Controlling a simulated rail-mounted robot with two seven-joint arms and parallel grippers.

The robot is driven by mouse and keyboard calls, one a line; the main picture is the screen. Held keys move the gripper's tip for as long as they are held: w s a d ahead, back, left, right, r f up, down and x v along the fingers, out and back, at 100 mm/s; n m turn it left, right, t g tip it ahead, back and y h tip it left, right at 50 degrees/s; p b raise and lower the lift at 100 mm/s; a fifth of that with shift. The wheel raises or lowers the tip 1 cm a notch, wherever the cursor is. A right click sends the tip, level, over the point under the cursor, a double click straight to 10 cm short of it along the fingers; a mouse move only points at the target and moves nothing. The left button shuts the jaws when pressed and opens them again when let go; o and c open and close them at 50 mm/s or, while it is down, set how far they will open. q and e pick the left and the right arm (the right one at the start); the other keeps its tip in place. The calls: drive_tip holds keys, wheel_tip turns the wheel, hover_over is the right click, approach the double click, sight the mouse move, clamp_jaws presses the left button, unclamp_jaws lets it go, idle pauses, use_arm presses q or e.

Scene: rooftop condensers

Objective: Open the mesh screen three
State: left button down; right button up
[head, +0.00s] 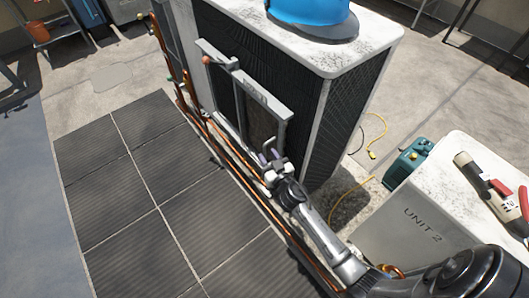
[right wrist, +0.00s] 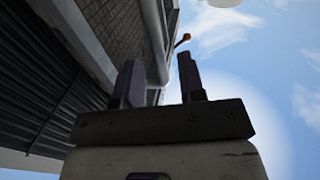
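A mesh screen (head: 262,125) in a grey frame is mounted on the dark side of a large white condenser. A grey bar (head: 260,92) runs along the frame's top. A lever with an orange-red knob (head: 206,60) sits at the bar's upper left; a red knob also shows in the right wrist view (right wrist: 186,37). My right gripper (head: 267,152) is in front of the screen's lower part. Whether the gripper touches the frame I cannot tell. My left gripper is not visible.
Copper pipes (head: 235,150) run low along the condenser's front. Dark floor mats (head: 150,190) are clear.

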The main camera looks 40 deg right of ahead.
drive_tip(key=shift+x, duration=1.45)
clamp_jaws()
